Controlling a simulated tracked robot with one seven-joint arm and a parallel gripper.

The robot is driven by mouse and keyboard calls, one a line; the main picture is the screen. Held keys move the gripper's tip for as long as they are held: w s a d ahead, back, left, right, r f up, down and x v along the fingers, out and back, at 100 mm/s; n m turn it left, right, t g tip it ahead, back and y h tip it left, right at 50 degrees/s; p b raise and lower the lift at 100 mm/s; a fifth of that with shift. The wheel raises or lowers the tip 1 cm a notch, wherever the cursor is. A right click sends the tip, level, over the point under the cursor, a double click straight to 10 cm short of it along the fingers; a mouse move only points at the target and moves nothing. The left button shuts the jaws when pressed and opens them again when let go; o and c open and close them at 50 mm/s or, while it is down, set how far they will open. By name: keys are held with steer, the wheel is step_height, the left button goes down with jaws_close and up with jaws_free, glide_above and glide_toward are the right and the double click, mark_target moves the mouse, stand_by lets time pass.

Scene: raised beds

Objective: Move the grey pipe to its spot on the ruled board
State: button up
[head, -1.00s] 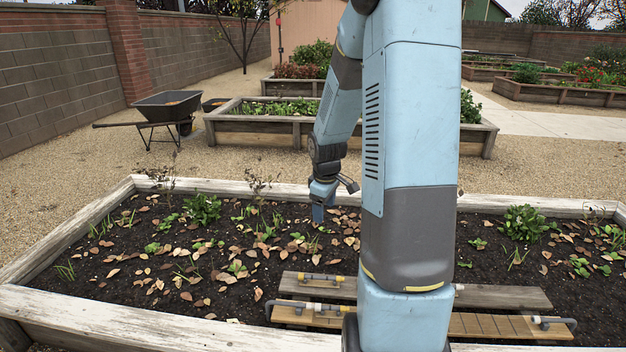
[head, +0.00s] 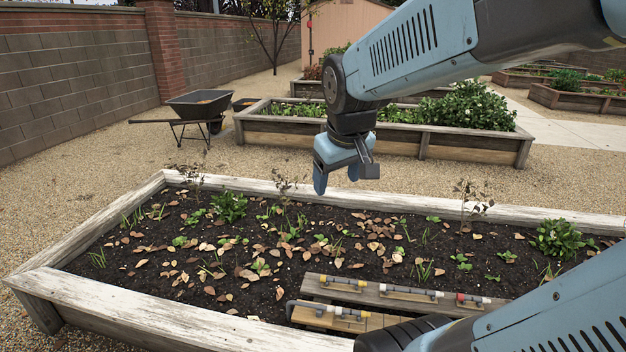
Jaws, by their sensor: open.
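A weathered grey board (head: 445,304) lies in the raised bed, with three short grey pipe pieces along it: one with a yellow end (head: 343,283), one with white and yellow bands (head: 410,292), and one with red and white bands (head: 473,299). I cannot tell which is the task's grey pipe. In front lies the yellowish ruled board (head: 318,321), with a grey pipe piece (head: 330,309) at its left end. My arm hides the rest of that board. My gripper (head: 338,182) is open and empty, pointing down, high above the bed and apart from the boards.
The bed's white wooden rim (head: 150,312) surrounds dark soil with dry leaves and small plants (head: 228,206). A leafy plant (head: 558,238) stands at the right. Behind are gravel, a wheelbarrow (head: 200,106) and another planted bed (head: 300,132). The air around my gripper is clear.

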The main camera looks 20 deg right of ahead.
steer(key=s+a+r+m+t+y, duration=0.1)
steer(key=s+a+r, duration=0.1)
steer(key=s, duration=0.5)
steer(key=shift+a+r, duration=0.2)
steer(key=shift+a, duration=0.1)
